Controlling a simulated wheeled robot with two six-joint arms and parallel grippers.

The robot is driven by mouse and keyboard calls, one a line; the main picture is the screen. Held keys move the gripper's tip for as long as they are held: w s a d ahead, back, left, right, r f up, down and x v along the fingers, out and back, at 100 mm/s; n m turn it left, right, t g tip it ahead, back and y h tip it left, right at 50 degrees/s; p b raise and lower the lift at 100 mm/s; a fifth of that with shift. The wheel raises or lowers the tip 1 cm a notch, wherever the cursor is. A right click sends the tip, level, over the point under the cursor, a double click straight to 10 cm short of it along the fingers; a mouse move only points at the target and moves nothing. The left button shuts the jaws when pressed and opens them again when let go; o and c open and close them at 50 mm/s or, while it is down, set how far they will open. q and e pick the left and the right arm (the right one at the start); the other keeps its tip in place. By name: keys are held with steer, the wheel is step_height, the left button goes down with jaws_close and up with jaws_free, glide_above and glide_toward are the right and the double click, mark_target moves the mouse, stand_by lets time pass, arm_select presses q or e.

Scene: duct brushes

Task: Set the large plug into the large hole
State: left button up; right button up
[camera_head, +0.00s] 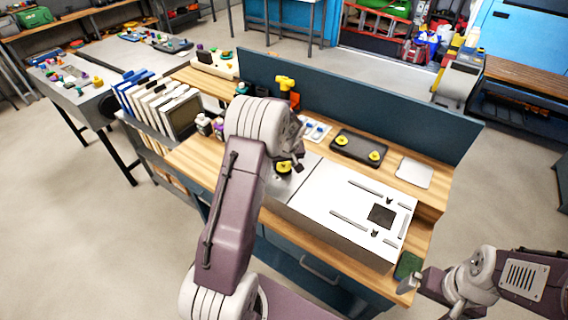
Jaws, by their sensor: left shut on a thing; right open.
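My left gripper (292,168) is at the left end of the white panel (318,205), partly hidden behind its own wrist. It is shut on a yellow-topped plug (283,168), held at or just above the grey surface there; I cannot tell whether it touches. Two more yellow-knobbed pieces (341,141) (374,155) sit on a dark tray (358,147) behind the panel. I cannot make out a round large hole. My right gripper (410,285) is open and empty by the bench's front right corner.
A blue-grey back wall (360,95) bounds the bench. A pale square plate (413,172) lies at the right, and a white tray with blue items (315,129) at the back. A yellow-orange tool (287,90), small bottles (204,124) and binders (160,103) stand left.

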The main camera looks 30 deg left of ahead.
arm_select(q)
steer(key=shift+f+b, duration=0.5)
steer(key=shift+f, duration=0.05)
steer(key=o, duration=1)
steer(key=shift+r, duration=0.1)
steer(key=p+v, duration=0.4)
steer(key=v, duration=0.7)
steer(key=shift+w+d, duration=0.1)
